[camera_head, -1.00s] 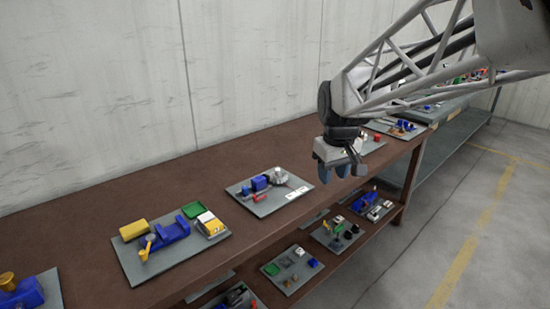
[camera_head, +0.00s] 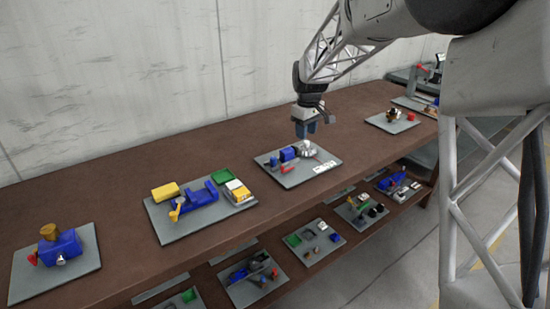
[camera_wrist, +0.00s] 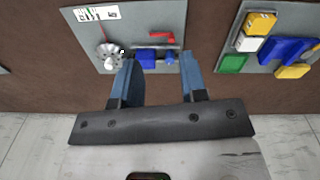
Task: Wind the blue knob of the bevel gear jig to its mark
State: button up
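The likely bevel gear jig is a grey plate (camera_head: 292,181) with a silver toothed gear (camera_head: 308,150), a blue block (camera_head: 288,155) and a red part (camera_head: 284,169). A small blue knob-like part (camera_head: 273,161) sits left of the block. In the wrist view the gear (camera_wrist: 108,57), block (camera_wrist: 147,57) and red part (camera_wrist: 162,38) lie beyond my fingers, and the blue knob-like part (camera_wrist: 171,57) shows between the fingertips. My gripper (camera_head: 306,132) is above the plate near the gear, fingers down. In the wrist view its fingers (camera_wrist: 159,62) are apart and empty. The mark cannot be made out.
A plate with yellow, blue, green and white parts (camera_head: 198,208) lies to the left. A blue unit with a gold knob (camera_head: 55,245) is further left. Another plate (camera_head: 393,122) lies to the right. A lower shelf holds several plates. Bare brown tabletop (camera_head: 120,220) lies between plates.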

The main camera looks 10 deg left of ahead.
aim_at(274, 158)
jog(key=w+a+f+n, duration=0.1)
jog(key=w+a+f, duration=0.2)
jog(key=a+f, duration=0.1)
jog(key=w+a+f+n, duration=0.1)
jog(key=w+a+f, duration=0.3)
jog(key=w+a+f+n, duration=0.1)
jog(key=w+a+f, duration=0.2)
jog(key=a, duration=0.1)
jog(key=shift+w+a+f+g, duration=0.3)
jog(key=shift+a+f, duration=0.1)
jog(key=shift+f, duration=0.1)
jog(key=shift+f, duration=3.8)
jog(key=c, duration=0.6)
jog(key=shift+c, duration=0.2)
